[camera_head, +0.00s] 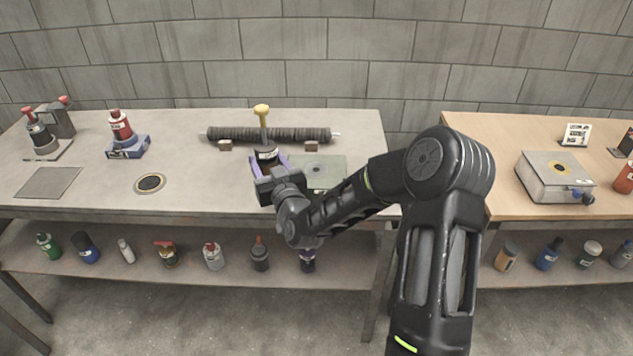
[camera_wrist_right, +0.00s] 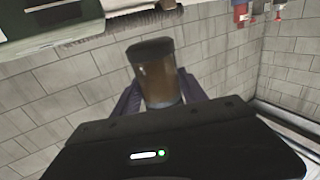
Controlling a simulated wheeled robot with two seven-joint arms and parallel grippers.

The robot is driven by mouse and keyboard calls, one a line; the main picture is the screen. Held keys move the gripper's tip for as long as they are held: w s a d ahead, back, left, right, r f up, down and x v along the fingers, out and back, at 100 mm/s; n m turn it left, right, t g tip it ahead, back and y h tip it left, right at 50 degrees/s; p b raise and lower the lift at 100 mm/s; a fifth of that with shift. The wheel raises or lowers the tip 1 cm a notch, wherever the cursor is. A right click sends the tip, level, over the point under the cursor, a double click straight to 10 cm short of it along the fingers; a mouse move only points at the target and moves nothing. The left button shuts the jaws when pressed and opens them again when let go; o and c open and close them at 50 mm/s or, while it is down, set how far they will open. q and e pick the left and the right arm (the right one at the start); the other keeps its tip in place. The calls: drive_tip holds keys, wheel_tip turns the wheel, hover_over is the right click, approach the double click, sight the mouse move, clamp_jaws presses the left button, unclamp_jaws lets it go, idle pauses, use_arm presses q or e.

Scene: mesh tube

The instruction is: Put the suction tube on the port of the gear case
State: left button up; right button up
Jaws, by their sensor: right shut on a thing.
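My right gripper (camera_head: 268,168) is shut on an upright tool with a dark body, a pale label and a thin yellow stem and knob (camera_head: 262,110), which I take to be the suction tube. In the wrist view its amber-brown barrel (camera_wrist_right: 158,78) with a dark end shows between the fingers. It is over the left bench, by the green mat; I cannot tell how high. My left gripper is out of view.
A dark ribbed roller (camera_head: 285,134) lies behind the gripper near small blocks. Red-topped bottles (camera_head: 121,126) and a round plate (camera_head: 150,183) stand left. A gap separates the left bench and wooden bench (camera_head: 500,140). Several bottles stand below.

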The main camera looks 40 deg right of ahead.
drive_tip(key=d+r+m+h+b, duration=0.2)
drive_tip(key=d+r+h+b, duration=0.15)
drive_tip(key=d, duration=0.55)
wheel_tip(320, 180, up, 4)
drive_tip(key=g, duration=0.1)
hover_over(316, 169)
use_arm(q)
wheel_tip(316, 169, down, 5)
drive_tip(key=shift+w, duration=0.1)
use_arm(e)
drive_tip(key=shift+s+m+h, duration=0.1)
drive_tip(key=shift+m+h, duration=0.15)
drive_tip(key=shift+m, duration=0.05)
drive_tip(key=shift+f, duration=0.1)
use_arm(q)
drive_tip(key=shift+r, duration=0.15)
use_arm(e)
drive_tip(key=shift+f, duration=3.05)
wheel_tip(316, 169, down, 4)
drive_tip(key=shift+r, duration=0.1)
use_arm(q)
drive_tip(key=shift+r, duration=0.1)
